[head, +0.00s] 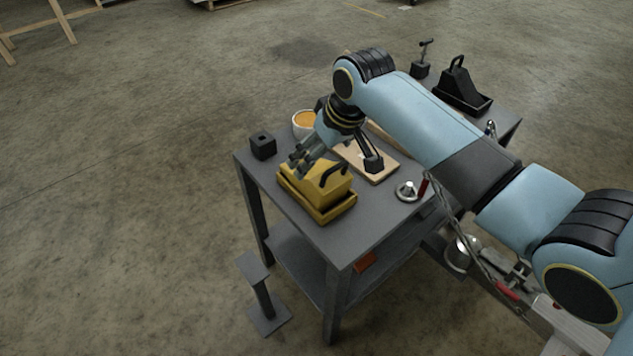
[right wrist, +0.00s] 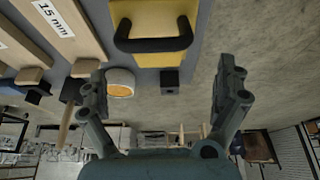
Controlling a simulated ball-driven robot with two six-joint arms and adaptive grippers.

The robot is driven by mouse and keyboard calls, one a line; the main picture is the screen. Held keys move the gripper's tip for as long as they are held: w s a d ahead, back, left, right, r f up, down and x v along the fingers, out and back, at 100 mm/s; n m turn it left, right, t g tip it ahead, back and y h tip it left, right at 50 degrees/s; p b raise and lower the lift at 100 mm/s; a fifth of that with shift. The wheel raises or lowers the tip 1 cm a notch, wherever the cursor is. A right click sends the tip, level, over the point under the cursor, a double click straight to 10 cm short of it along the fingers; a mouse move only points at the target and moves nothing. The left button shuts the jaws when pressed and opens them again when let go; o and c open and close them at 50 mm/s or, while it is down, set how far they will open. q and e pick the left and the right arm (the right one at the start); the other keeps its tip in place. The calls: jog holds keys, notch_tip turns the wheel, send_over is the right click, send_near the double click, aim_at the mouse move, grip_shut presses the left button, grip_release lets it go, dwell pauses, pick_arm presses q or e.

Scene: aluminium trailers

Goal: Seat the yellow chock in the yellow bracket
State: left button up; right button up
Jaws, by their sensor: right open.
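The yellow chock (head: 325,183), a wedge with a black handle, sits within the rim of the yellow bracket (head: 338,213) at the table's left front. I cannot tell whether it is fully down. In the right wrist view the chock (right wrist: 151,48) fills the top, its black handle (right wrist: 153,44) facing me. My right gripper (head: 299,160) is above and beside the chock in the head view. Its fingers (right wrist: 165,88) are wide apart with nothing between them, and the handle is beyond the tips. The arm partly hides the table. My left gripper is not in view.
A small black block with a hole (head: 263,146) and a cup with orange contents (head: 304,121) stand near the gripper. A wooden board (head: 381,164) and metal coupler (head: 408,190) lie right of the bracket. A black chock (head: 462,84) sits at the far right.

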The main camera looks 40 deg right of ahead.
aim_at(319, 168)
jog(key=shift+x, duration=0.85)
jog(key=x, duration=0.1)
jog(key=b+x, duration=0.1)
jog(key=x, duration=0.3)
jog(key=shift+s+d+f+b, duration=0.1)
jog(key=shift+s+d+b, duration=0.1)
jog(key=shift+s+b, duration=0.15)
jog(key=shift+c, duration=0.7)
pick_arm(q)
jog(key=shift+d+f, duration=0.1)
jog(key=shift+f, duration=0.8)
pick_arm(e)
jog(key=c, duration=1.4)
